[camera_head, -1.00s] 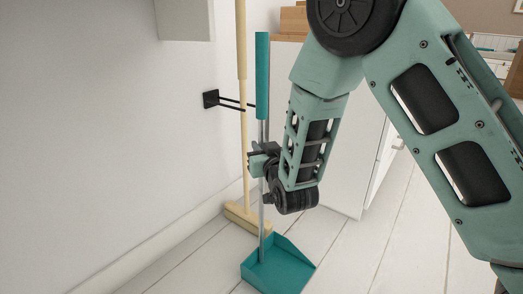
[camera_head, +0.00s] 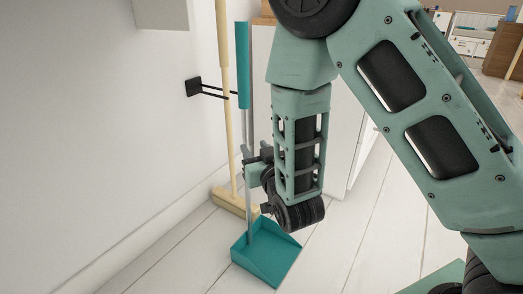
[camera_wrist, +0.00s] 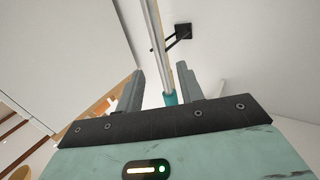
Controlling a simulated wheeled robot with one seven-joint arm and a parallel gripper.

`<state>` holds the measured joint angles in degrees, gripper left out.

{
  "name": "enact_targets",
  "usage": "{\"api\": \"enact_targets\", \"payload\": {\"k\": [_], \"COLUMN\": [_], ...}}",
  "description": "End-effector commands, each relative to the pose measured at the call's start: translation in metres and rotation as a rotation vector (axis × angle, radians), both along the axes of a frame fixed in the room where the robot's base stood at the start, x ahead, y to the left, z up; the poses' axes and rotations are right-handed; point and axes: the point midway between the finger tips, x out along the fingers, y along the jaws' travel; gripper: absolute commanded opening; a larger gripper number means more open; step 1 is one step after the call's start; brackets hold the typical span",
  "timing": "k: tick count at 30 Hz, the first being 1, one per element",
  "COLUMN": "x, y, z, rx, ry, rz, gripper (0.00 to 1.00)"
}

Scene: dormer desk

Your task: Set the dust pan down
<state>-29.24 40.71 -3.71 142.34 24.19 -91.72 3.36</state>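The dust pan (camera_head: 268,254) is teal, with a thin grey shaft and a long teal handle (camera_head: 243,65). It stands upright with its scoop at floor level; I cannot tell whether it bears fully on the floor. My gripper (camera_head: 247,168) is at the shaft, below the teal handle. In the wrist view the two fingers of my gripper (camera_wrist: 160,68) are apart, with the shaft (camera_wrist: 157,40) in line between them and gaps showing on both sides. The fingers are partly hidden in the head view.
A broom (camera_head: 226,120) with a pale wooden stick and head stands behind the dust pan, close to the wall. A black wall bracket (camera_head: 194,87) with two prongs juts out near both handles. A white cabinet (camera_head: 343,140) stands to the right. The floor (camera_head: 345,255) in front is clear.

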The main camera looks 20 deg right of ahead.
Motion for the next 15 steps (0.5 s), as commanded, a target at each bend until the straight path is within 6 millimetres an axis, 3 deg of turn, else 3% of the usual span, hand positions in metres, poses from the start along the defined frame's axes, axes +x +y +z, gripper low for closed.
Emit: {"api": "enact_targets", "payload": {"k": [1,6,15], "x": [-0.013,-0.027,-0.038], "y": [0.0,-0.001,0.0], "z": [0.002,0.003,0.0], "rx": [-0.003,-0.001,0.008], "ry": [0.006,0.005,0.02], "rz": [0.002,0.0,0.001], "gripper": [0.38,0.38,0.38]}}
